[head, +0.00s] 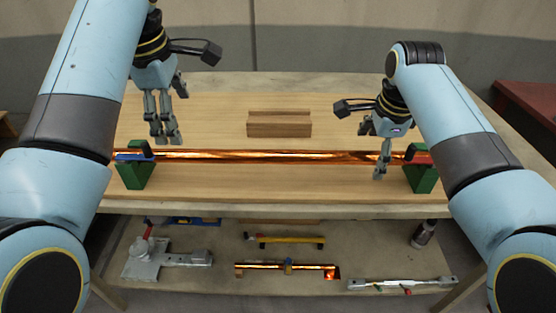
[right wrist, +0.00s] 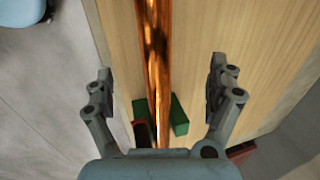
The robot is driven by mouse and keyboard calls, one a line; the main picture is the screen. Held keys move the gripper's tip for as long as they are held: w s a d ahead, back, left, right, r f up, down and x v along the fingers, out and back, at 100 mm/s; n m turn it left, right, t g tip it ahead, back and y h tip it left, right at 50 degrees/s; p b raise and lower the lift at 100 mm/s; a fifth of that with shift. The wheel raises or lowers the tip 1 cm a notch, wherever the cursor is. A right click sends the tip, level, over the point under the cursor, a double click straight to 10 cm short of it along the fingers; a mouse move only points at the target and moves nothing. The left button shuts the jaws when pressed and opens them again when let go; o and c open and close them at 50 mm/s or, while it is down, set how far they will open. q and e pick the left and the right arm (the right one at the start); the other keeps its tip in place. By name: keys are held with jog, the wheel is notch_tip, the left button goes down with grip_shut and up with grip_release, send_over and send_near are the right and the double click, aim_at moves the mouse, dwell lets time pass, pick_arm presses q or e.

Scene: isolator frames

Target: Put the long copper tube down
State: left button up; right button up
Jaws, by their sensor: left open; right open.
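The long copper tube (head: 255,156) lies level across the workbench, left to right. Its left end is at a green support with a blue part (head: 134,170), and its right end is at a green support with a red part (head: 421,176). My left gripper (head: 170,142) is open, with its fingers just above and behind the tube near the left support. My right gripper (head: 381,174) is open near the right support. In the right wrist view the tube (right wrist: 155,50) runs between its spread fingers (right wrist: 160,70), touching neither. Exact contact with the supports is hard to see.
A wooden block with a groove (head: 279,125) stands behind the tube. A lower shelf (head: 215,285) holds a grey vise-like tool (head: 165,260), a yellow-handled tool (head: 285,239), a short copper piece (head: 270,267) and a bar tool (head: 400,285). The bench top between the supports is mostly clear.

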jog(key=v, duration=1.1)
jog(key=shift+f, duration=0.15)
